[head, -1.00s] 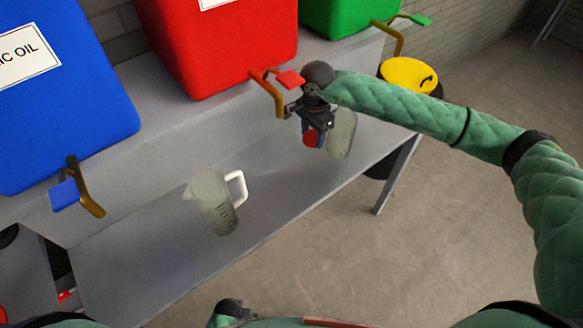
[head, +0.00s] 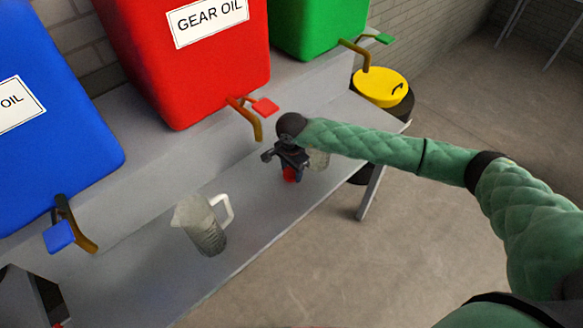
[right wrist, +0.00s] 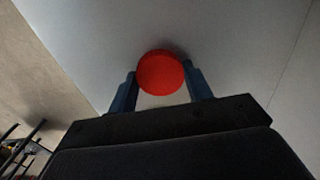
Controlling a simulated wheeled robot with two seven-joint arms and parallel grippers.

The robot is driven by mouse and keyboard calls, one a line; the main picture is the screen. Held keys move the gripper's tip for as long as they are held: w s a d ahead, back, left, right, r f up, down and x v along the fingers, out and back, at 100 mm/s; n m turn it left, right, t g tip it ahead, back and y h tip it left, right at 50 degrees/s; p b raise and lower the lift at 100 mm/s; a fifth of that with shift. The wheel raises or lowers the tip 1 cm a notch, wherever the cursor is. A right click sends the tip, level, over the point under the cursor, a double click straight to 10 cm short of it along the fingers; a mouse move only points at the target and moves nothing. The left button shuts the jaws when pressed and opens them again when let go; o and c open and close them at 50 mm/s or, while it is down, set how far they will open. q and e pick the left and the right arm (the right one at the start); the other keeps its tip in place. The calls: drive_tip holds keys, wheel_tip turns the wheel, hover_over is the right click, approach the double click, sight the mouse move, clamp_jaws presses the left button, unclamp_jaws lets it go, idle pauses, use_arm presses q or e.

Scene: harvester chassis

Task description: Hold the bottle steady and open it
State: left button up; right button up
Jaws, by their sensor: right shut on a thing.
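My right gripper (head: 291,172) is over the bench, left of a translucent vessel. Its blue fingers are shut on a red round thing (head: 290,175), which also shows as a red disc (right wrist: 161,73) between the fingers in the right wrist view. It looks like the bottle's cap or top; I cannot tell how much bottle is below it. The translucent vessel (head: 319,159) is partly hidden behind my gripper and arm. My left gripper is not in view.
A clear measuring jug (head: 203,226) with a white handle stands on the grey bench (head: 140,262). Blue (head: 60,110), red (head: 180,85) and green (head: 310,25) oil tanks with taps stand behind. A yellow-lidded drum (head: 380,88) is beyond the bench's right end.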

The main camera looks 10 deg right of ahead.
drive_tip(key=shift+f, duration=0.1)
drive_tip(key=o, duration=1.1)
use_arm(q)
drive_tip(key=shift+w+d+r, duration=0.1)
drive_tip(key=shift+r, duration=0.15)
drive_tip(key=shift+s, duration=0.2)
use_arm(e)
drive_tip(key=shift+r, duration=0.2)
